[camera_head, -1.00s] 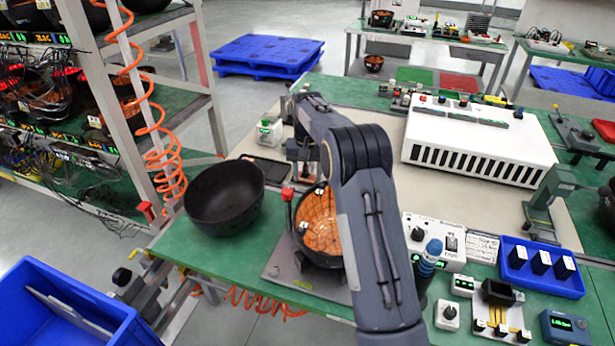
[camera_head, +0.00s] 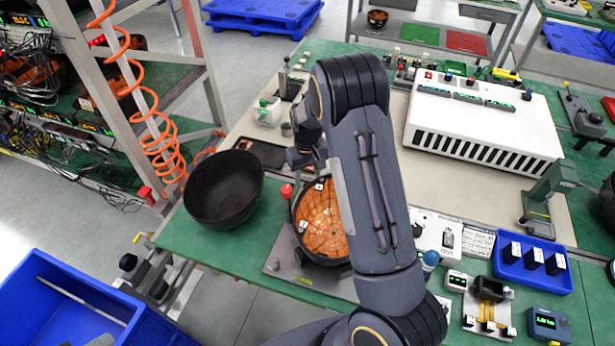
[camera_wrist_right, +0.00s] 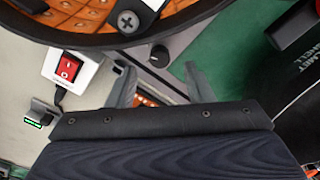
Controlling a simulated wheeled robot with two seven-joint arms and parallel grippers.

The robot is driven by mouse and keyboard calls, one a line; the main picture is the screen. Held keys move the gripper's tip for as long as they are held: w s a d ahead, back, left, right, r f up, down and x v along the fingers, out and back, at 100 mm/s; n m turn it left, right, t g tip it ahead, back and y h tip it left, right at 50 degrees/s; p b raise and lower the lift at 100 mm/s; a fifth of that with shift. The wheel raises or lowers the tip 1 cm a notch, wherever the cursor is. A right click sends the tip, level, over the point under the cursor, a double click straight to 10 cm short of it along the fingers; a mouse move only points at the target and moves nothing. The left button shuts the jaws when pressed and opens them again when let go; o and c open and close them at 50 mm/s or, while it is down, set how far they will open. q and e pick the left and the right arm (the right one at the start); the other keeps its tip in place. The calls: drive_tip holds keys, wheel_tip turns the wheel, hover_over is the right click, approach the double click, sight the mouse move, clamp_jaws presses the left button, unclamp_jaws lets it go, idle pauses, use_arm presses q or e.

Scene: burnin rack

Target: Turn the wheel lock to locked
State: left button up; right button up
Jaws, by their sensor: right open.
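An orange-lined round wheel part (camera_head: 320,222) with a dark rim sits on a grey plate (camera_head: 285,268) at the table's front; its rim (camera_wrist_right: 110,38) crosses the top of the right wrist view. A small black knob (camera_wrist_right: 159,56) is on the grey strip beside it, but I see no label proving it is the wheel lock. A red-topped post (camera_head: 287,190) stands left of the wheel part. My right gripper (camera_wrist_right: 160,72) is open and empty, its fingers either side of the knob's line; I cannot tell the height gap. In the head view my arm partly hides it.
A black bowl (camera_head: 224,188) stands close on the left. A white box with a red switch (camera_wrist_right: 70,68) lies near the fingers. A white slotted unit (camera_head: 485,125) and a blue tray (camera_head: 535,280) are on the right. An orange coiled hose (camera_head: 150,110) hangs at the left rack.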

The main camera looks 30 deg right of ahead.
sight(307, 183)
drive_tip(key=shift+f+p, duration=0.35)
drive_tip(key=shift+f, duration=1.9)
drive_tip(key=shift+c, duration=0.5)
drive_tip(key=c, duration=0.9)
drive_tip(key=shift+w+f+m+b, duration=0.1)
drive_tip(key=shift+f+m+b, duration=0.05)
drive_tip(key=shift+m+b, duration=0.65)
drive_tip(key=shift+m, duration=0.8)
drive_tip(key=o, duration=1)
